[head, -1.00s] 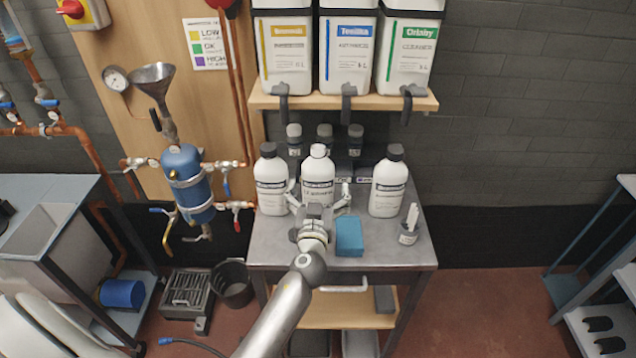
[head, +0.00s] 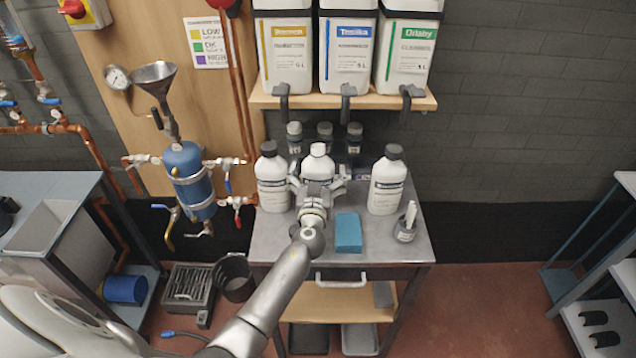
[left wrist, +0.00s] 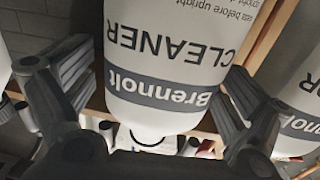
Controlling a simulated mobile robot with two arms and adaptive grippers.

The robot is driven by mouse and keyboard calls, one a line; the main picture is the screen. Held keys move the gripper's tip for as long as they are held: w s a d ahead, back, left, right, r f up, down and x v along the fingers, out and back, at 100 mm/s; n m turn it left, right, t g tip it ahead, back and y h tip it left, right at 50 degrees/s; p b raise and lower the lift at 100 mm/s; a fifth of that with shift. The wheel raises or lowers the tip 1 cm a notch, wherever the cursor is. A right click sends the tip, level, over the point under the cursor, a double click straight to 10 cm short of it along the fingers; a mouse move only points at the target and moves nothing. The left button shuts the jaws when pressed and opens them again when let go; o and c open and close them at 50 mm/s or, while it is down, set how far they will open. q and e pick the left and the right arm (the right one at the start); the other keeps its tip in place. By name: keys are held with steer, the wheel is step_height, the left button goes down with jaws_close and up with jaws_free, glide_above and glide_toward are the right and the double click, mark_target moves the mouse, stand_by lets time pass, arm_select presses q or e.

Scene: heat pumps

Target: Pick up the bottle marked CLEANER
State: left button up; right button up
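The white bottle marked CLEANER (left wrist: 150,50), with a grey "Brennolt" band, shows upside down in the left wrist view. In the head view this white-capped bottle (head: 318,166) stands upright on the metal table, in the middle of three, its lower part hidden by my gripper. My left gripper (head: 318,184) is in front of it, with its fingers spread on both sides. In the left wrist view the fingers of my left gripper (left wrist: 160,95) flank the bottle and look open; I cannot tell whether either touches it. My right gripper is not in view.
Dark-capped white bottles stand left (head: 272,182) and right (head: 387,185). A blue block (head: 348,232) and a small cup (head: 405,232) are on the table (head: 275,245). Small dark-capped bottles stand behind. A shelf (head: 310,101) with large jugs (head: 407,45) hangs above.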

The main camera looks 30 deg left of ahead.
arm_select(q)
steer(key=c, duration=1.2)
steer(key=shift+w, duration=0.1)
steer(key=shift+c, duration=0.9)
steer(key=shift+r, duration=0.25)
